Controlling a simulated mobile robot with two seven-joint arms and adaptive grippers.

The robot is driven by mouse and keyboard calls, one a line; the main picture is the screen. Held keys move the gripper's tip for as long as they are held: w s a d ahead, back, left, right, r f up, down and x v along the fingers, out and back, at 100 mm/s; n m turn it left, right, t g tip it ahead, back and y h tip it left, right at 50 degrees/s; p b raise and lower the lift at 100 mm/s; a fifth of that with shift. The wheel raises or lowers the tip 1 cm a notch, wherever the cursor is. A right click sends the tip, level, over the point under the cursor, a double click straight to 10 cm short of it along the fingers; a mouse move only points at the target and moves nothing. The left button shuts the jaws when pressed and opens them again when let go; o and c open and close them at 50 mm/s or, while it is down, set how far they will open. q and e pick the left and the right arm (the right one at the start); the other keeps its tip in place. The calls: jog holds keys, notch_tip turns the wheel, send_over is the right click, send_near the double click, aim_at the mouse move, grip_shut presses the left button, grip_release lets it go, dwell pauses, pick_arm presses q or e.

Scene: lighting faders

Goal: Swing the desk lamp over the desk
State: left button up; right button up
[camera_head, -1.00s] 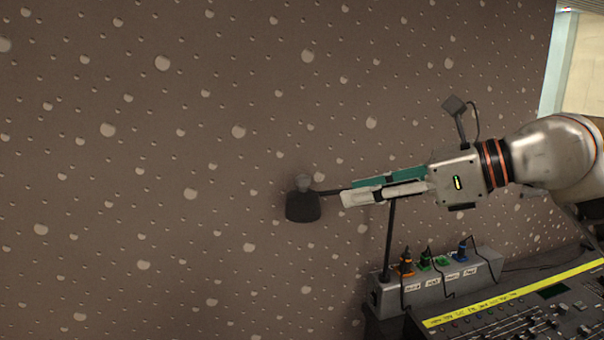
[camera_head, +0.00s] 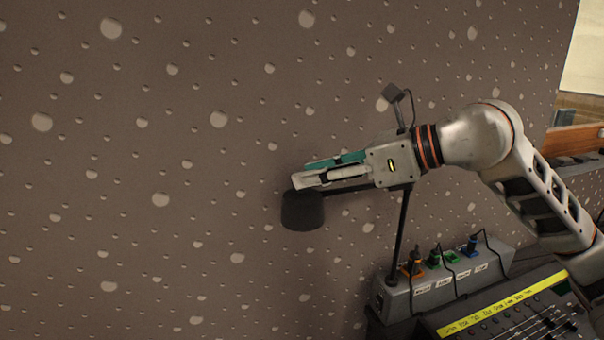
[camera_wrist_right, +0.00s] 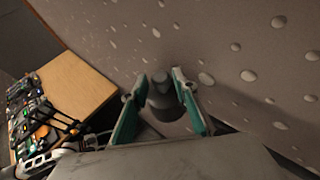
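The desk lamp has a dark shade (camera_head: 302,211) hanging near the speckled wall, on a thin arm from a dark upright post (camera_head: 402,232). My right gripper (camera_head: 298,178) reaches in from the right, with its fingertips at the top of the shade in the head view. In the right wrist view, the fingers of this gripper (camera_wrist_right: 160,78) are apart. The lamp head (camera_wrist_right: 162,101) shows between them; I cannot tell whether they touch it. Part of the lamp's arm is hidden behind the gripper. My left gripper is not in view.
A grey box (camera_head: 450,283) with coloured plugs and cables stands by the post. A fader console (camera_head: 530,318) with a yellow label strip is at lower right. A wooden panel (camera_wrist_right: 72,92) shows in the right wrist view. Left of the lamp, only wall shows.

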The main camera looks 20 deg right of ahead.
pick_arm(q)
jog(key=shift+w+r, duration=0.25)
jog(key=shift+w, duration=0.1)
pick_arm(e)
jog(key=shift+x, duration=1.35)
grip_shut()
